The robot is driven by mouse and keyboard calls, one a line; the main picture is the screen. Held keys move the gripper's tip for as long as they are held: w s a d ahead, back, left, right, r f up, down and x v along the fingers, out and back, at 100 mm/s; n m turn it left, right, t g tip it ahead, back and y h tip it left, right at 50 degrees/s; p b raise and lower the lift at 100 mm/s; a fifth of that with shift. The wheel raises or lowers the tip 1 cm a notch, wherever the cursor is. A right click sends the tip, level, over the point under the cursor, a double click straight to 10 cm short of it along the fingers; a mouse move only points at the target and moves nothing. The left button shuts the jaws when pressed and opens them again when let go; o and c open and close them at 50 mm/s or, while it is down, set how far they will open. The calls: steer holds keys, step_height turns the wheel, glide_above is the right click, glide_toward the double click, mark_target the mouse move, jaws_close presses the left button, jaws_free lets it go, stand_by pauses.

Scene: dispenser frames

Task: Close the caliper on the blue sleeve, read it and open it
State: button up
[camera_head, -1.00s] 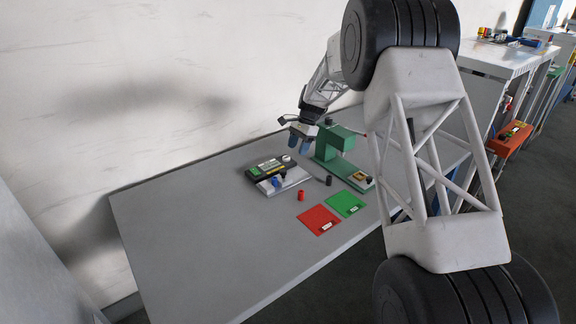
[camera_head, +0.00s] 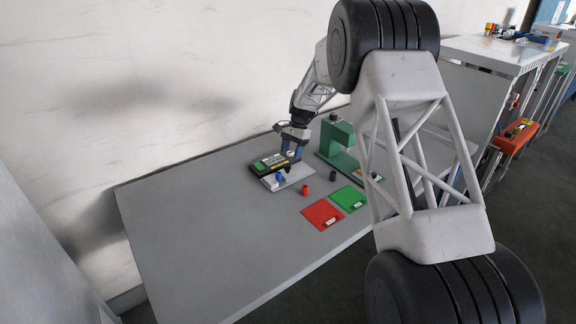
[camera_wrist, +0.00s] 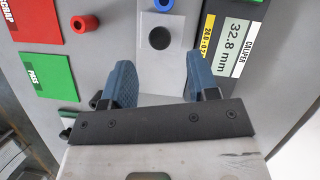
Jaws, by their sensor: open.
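The caliper (camera_head: 270,163) is a black unit with a green-lit display on a light plate (camera_head: 297,178). In the wrist view the caliper's display (camera_wrist: 234,38) reads 32.8 mm. The blue sleeve (camera_head: 280,178) stands at the plate's near side; the wrist view shows only part of the blue sleeve (camera_wrist: 162,5) at its top edge. My gripper (camera_head: 293,155) is low over the plate's far part, beside the display unit. In the wrist view my gripper (camera_wrist: 161,75) has its blue fingers wide apart with nothing between them. A dark round spot (camera_wrist: 159,38) lies on the plate ahead.
A red sleeve (camera_head: 305,190) and a dark sleeve (camera_head: 332,176) stand right of the plate. A red SCRAP mat (camera_head: 322,214) and a green PASS mat (camera_head: 348,198) lie beyond them. A green stand (camera_head: 337,140) rises behind. The table's left part (camera_head: 190,225) is clear.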

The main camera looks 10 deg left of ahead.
mark_target(287, 166)
steer(key=shift+x, duration=2.85)
steer(key=shift+c, duration=0.3)
jaws_close()
